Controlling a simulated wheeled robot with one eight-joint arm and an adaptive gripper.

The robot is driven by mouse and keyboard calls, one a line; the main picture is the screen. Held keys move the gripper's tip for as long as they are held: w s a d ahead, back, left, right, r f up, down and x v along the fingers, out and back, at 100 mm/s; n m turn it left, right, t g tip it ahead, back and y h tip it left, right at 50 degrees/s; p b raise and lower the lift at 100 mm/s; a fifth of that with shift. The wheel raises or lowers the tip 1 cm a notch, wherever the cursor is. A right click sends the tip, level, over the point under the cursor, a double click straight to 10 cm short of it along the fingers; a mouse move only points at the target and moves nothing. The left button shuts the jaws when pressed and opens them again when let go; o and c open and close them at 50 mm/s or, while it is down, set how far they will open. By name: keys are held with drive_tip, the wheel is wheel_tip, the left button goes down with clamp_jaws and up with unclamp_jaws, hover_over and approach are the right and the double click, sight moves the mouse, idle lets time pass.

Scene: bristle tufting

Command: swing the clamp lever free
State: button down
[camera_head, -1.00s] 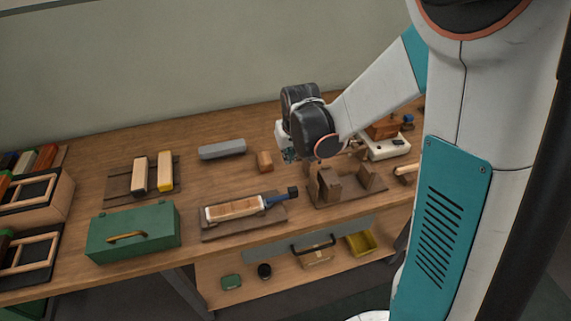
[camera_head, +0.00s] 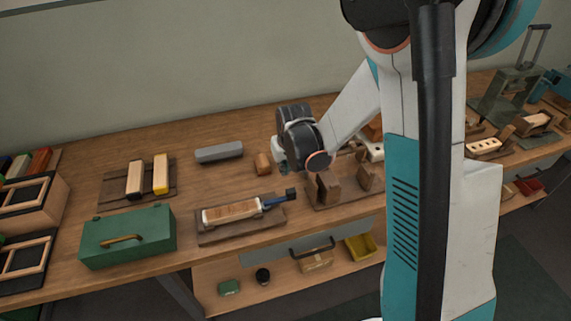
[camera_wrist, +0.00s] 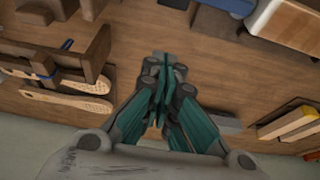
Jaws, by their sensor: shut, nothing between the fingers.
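A blue lever with a black end (camera_head: 277,200) sticks out at the right end of a fixture (camera_head: 210,236), which holds a cream-edged wooden block (camera_head: 232,212). I take this as the clamp lever. In the wrist view the lever's blue part (camera_wrist: 230,5) and the block (camera_wrist: 290,22) are cut off at the top edge. My gripper (camera_head: 285,168) is above the bench, behind the lever in the head view, and apart from it. In the wrist view its teal fingers (camera_wrist: 164,68) are together and empty. The fingertips are small and partly hidden in the head view.
A wooden stand with uprights (camera_head: 328,188) is close to the right of my gripper; the wrist view shows it at left (camera_wrist: 80,62). A small wooden block (camera_head: 262,163) and a grey block (camera_head: 219,152) are on the left. A green box (camera_head: 128,238) stands at the front left.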

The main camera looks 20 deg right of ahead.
sight(278, 199)
drive_tip(key=x, duration=0.3)
drive_tip(key=shift+f+b, duration=0.1)
drive_tip(key=shift+b, duration=0.3)
drive_tip(key=shift+s+f, duration=0.1)
drive_tip(key=shift+f, duration=0.25)
drive_tip(key=shift+s+r+b, duration=0.2)
drive_tip(key=shift+s+b, duration=0.4)
drive_tip(key=shift+s, duration=1.25)
drive_tip(key=shift+s, duration=0.1)
